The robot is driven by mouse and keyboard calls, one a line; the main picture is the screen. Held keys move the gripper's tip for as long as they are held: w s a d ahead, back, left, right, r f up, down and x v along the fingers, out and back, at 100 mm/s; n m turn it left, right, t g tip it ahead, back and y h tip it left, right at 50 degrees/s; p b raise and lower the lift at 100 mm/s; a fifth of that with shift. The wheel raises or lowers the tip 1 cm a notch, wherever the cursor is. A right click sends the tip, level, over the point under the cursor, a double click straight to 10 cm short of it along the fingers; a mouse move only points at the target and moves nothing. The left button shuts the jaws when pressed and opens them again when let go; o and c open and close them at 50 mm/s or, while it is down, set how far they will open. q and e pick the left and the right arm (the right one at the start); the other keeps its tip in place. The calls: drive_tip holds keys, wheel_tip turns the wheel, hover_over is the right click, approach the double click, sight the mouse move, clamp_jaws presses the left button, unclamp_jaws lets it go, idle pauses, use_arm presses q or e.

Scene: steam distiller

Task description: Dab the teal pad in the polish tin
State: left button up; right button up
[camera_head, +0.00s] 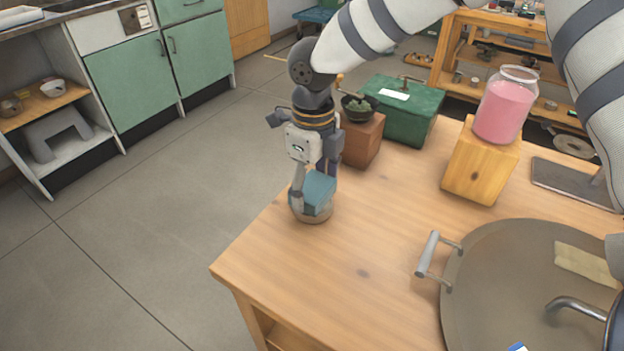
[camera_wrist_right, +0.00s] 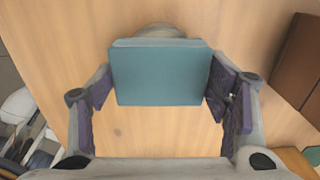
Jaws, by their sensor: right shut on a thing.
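The teal pad (camera_head: 319,188) is a small block between the fingers of my right gripper (camera_head: 313,192), which is shut on it near the table's left edge. In the right wrist view the pad (camera_wrist_right: 158,75) fills the space between the purple-lined fingers of the gripper (camera_wrist_right: 160,85). The polish tin (camera_head: 312,214) is a low round tin on the table directly below the pad. The pad covers most of it, and only a grey curved edge (camera_wrist_right: 160,30) shows in the wrist view. I cannot tell whether the pad touches the inside.
Beside the gripper stand a brown block (camera_head: 362,142) with a dark bowl (camera_head: 358,108) and a green box (camera_head: 405,110). A pink jar (camera_head: 505,105) stands on a wooden block (camera_head: 480,165). A large metal pan or lid (camera_head: 500,270) lies front right. The table (camera_head: 330,270) is clear in front.

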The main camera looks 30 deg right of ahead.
sight(313, 186)
drive_tip(key=shift+f, duration=0.45)
idle(1.0)
use_arm(q)
drive_tip(key=shift+r, duration=0.1)
use_arm(e)
drive_tip(key=shift+f, duration=0.1)
idle(0.9)
use_arm(q)
drive_tip(key=shift+w+r+t+p, duration=0.6)
drive_tip(key=shift+w+r+p, duration=0.5)
drive_tip(key=shift+w+r, duration=0.25)
use_arm(e)
drive_tip(key=shift+r, duration=3.55)
